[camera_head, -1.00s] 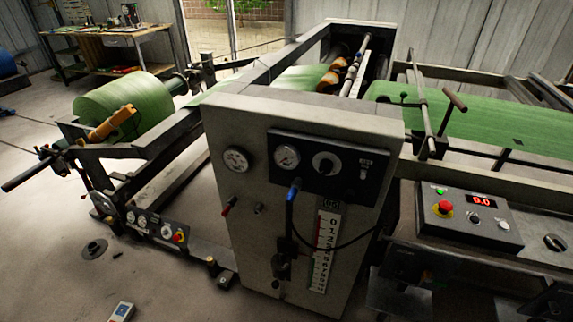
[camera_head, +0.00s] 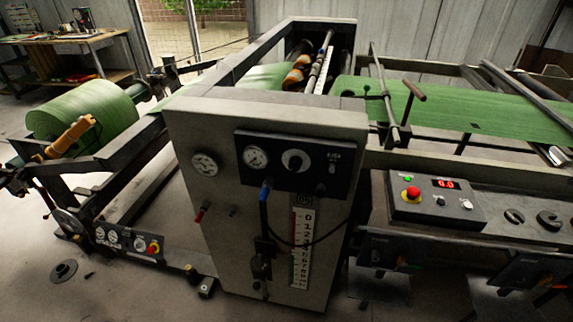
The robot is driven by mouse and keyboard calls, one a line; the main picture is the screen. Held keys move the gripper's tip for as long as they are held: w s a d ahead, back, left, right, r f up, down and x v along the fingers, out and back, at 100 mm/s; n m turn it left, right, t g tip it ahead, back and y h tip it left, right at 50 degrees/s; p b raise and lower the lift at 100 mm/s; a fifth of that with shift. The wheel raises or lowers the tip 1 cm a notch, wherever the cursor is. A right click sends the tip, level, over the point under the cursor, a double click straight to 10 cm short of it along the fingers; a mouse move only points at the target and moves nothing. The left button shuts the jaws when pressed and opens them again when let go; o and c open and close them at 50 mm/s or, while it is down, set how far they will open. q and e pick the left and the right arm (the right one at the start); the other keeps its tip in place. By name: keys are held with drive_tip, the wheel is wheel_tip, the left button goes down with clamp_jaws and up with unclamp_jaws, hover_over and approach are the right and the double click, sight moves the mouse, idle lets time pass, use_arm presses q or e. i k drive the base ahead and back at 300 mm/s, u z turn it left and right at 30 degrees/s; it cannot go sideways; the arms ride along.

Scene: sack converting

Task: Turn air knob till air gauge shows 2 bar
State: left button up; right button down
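The grey machine cabinet (camera_head: 190,130) stands in the middle of the head view. A second round gauge (camera_head: 205,164) sits on the grey face left of the panel. Which gauge is for air cannot be read, and the needles are too small to read. Neither of my grippers is in view, and nothing touches the knob.
A control box (camera_head: 435,203) with a red button and a red "0.0" display stands right. A green roll (camera_head: 82,118) is at left. Floor in front of the cabinet's left side is mostly clear.

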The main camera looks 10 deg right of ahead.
sight(295, 163)
drive_tip(key=z, duration=1.5)
drive_tip(key=k, duration=1)
drive_tip(key=u, duration=2.05)
